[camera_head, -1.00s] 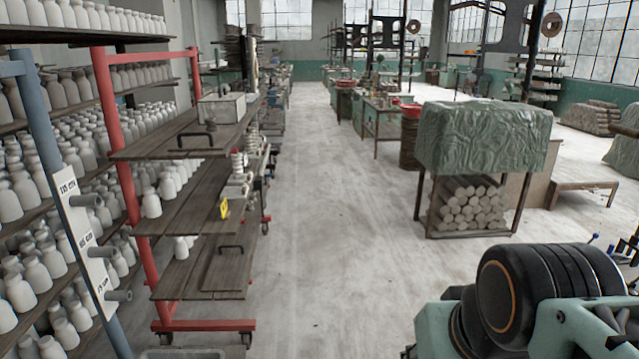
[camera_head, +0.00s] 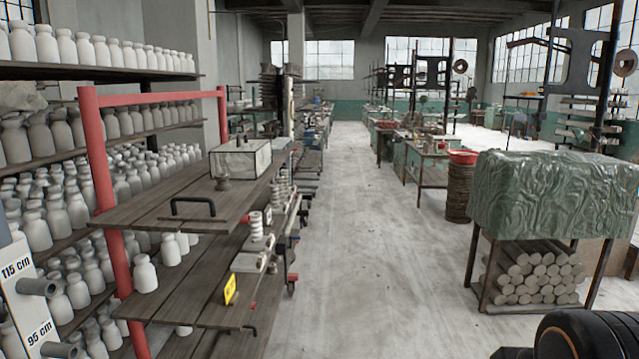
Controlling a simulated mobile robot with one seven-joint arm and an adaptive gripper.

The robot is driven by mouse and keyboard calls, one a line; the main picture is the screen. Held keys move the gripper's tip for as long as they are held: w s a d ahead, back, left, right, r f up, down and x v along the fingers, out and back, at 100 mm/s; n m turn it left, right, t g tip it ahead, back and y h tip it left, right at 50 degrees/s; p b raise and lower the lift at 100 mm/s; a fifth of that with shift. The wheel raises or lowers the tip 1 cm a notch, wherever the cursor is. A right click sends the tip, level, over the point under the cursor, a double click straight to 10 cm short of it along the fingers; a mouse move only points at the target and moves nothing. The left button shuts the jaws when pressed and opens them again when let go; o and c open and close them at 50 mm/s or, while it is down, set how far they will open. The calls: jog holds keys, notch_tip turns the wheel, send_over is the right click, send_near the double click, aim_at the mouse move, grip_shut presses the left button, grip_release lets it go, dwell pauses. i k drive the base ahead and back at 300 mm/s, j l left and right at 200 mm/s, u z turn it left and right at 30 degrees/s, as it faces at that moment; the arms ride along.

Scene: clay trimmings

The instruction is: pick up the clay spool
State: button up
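I cannot tell for certain which piece is the clay spool. A white ribbed, spool-like piece (camera_head: 256,226) stands upright at the right edge of the red-framed rack, with similar small white pieces behind it. A small dark grey waisted piece (camera_head: 222,172) stands on the top board in front of a pale box. My gripper is not in view; only a dark rounded part of my arm shows at the bottom right corner.
The red-framed rack (camera_head: 96,165) has wooden boards, a black handle (camera_head: 193,206) and a yellow tag (camera_head: 230,289). Bottle-shaped white pieces fill shelves at left. A green-covered stand (camera_head: 545,200) over stacked clay rods is at right. The floor aisle (camera_head: 365,240) between is clear.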

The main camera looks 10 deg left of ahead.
aim_at(222, 186)
jog(key=i+u, duration=0.2)
jog(key=i, duration=0.35)
jog(key=i+l+u, duration=0.2)
jog(key=i, duration=0.3)
jog(key=i+l+u, duration=0.2)
jog(key=i+u, duration=0.15)
jog(key=i+l+u, duration=0.25)
jog(key=u, duration=0.15)
jog(key=i, duration=0.1)
